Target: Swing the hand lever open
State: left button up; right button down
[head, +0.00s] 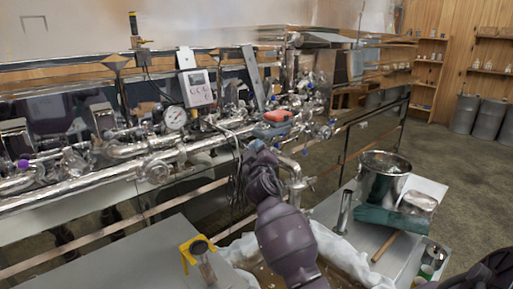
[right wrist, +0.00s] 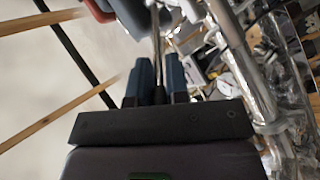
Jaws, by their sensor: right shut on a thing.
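The hand lever (right wrist: 157,42) is a thin metal rod with a darker grip end in the right wrist view. It runs up from between the two blue-grey fingers of my right gripper (right wrist: 157,85), which are shut on its grip. In the head view my right gripper (head: 258,152) is at the front side of the steel pipework, just left of a bent outlet pipe (head: 295,178). The gripper and wrist hide most of the lever there, so its angle cannot be told.
Steel pipes (head: 90,188) with gauges run along the evaporator at left. A red-and-grey object (head: 277,117) sits just above my gripper. A steel pot (head: 383,176) and a green cloth (head: 392,219) are on the right bench. A yellow-framed item (head: 198,252) stands at front left.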

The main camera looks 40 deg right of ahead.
jog(key=c, duration=1.1)
grip_release()
jog(key=shift+s, duration=0.1)
jog(key=b+v, duration=0.1)
jog(key=v, duration=0.9)
jog(key=shift+s+a, duration=0.25)
